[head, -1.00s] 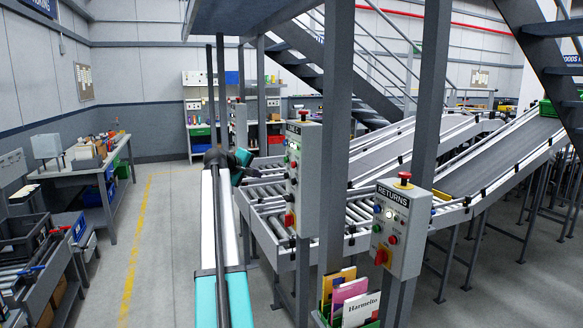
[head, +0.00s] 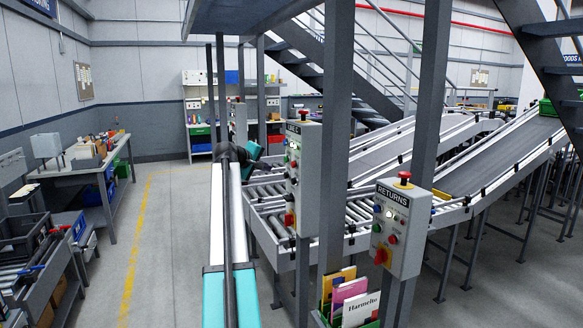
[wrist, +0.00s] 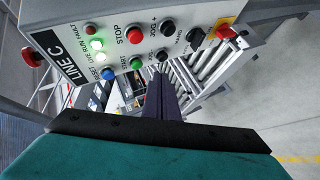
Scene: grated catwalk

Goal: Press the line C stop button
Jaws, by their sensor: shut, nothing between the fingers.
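The LINE C panel (wrist: 75,72) is a grey box, seen tilted in the wrist view. Its red stop button (wrist: 135,35) sits beside the STOP label, with a green START button (wrist: 135,63) below it in the picture. My gripper (wrist: 161,78) is shut and empty, its dark fingers reaching toward the panel, right of and below the stop button in the picture. I cannot see contact with any button. In the head view the panel (head: 303,165) stands on a post, and my teal wrist (head: 250,155) is to its left; the fingertips are not clear there.
A similar RETURNS panel (head: 401,230) stands nearer. Roller conveyors (head: 350,215) lie behind. The left aisle floor is clear.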

